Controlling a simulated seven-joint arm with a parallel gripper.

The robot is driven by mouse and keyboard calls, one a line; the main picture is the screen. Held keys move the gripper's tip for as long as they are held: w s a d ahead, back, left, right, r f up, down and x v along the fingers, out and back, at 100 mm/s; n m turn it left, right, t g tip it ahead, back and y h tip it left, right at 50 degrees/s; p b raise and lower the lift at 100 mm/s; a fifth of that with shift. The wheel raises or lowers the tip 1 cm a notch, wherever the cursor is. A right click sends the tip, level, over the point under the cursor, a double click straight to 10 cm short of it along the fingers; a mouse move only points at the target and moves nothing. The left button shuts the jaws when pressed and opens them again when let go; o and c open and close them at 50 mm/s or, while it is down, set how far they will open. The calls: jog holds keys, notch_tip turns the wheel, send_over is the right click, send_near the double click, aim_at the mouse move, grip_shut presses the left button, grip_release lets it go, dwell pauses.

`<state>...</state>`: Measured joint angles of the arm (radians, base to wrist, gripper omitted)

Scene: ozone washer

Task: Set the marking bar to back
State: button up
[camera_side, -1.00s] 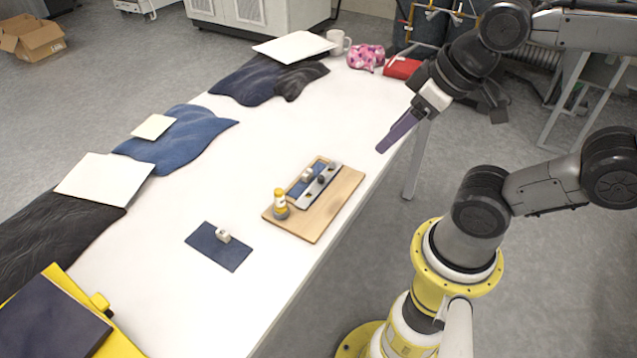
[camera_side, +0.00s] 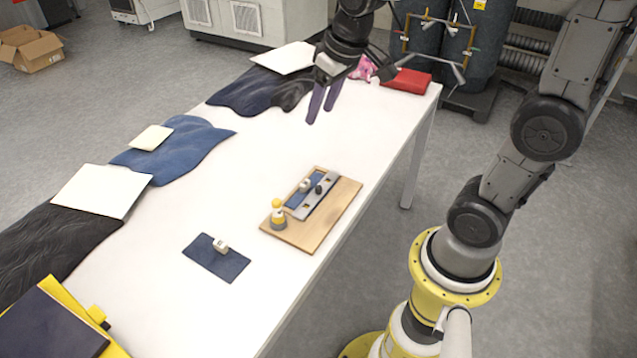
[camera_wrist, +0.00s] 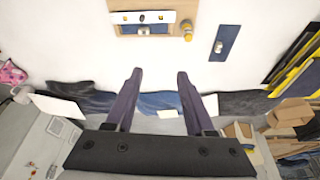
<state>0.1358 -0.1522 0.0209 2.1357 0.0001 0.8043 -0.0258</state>
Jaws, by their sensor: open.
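A wooden board (camera_side: 322,225) lies near the table's right edge in the side view. A light grey slotted bar (camera_side: 322,196), which looks like the marking bar, lies on it with a dark knob (camera_side: 319,189). Beside the bar are a blue patch (camera_side: 296,200) and a small pale block (camera_side: 305,185). The bar also shows at the top of the wrist view (camera_wrist: 124,17). My gripper (camera_side: 321,112) is open and empty above the far part of the table, well away from the board. Its two purple fingers also show apart in the wrist view (camera_wrist: 160,74).
A yellow-topped grey piece (camera_side: 279,217) stands on the board's left corner. A dark blue mat (camera_side: 228,264) with a pale block (camera_side: 220,246) lies nearer. Cloths and pale sheets line the far left side; a red item (camera_side: 407,81) lies at the back. The table's middle is clear.

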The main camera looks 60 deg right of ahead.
jog(key=w+d+f+m+g, duration=0.1)
jog(key=w+d+f, duration=0.1)
jog(key=w+f, duration=0.15)
jog(key=w+d+f+g, duration=0.1)
jog(key=w+d+f, duration=0.1)
jog(key=f, duration=0.3)
jog(key=g, duration=0.2)
send_over(318, 187)
notch_tip(318, 187, down, 6)
jog(key=shift+m+y, duration=0.3)
jog(key=shift+m, duration=0.1)
notch_tip(318, 187, down, 13)
jog(key=shift+f, duration=0.1)
grip_shut()
dwell(0.5)
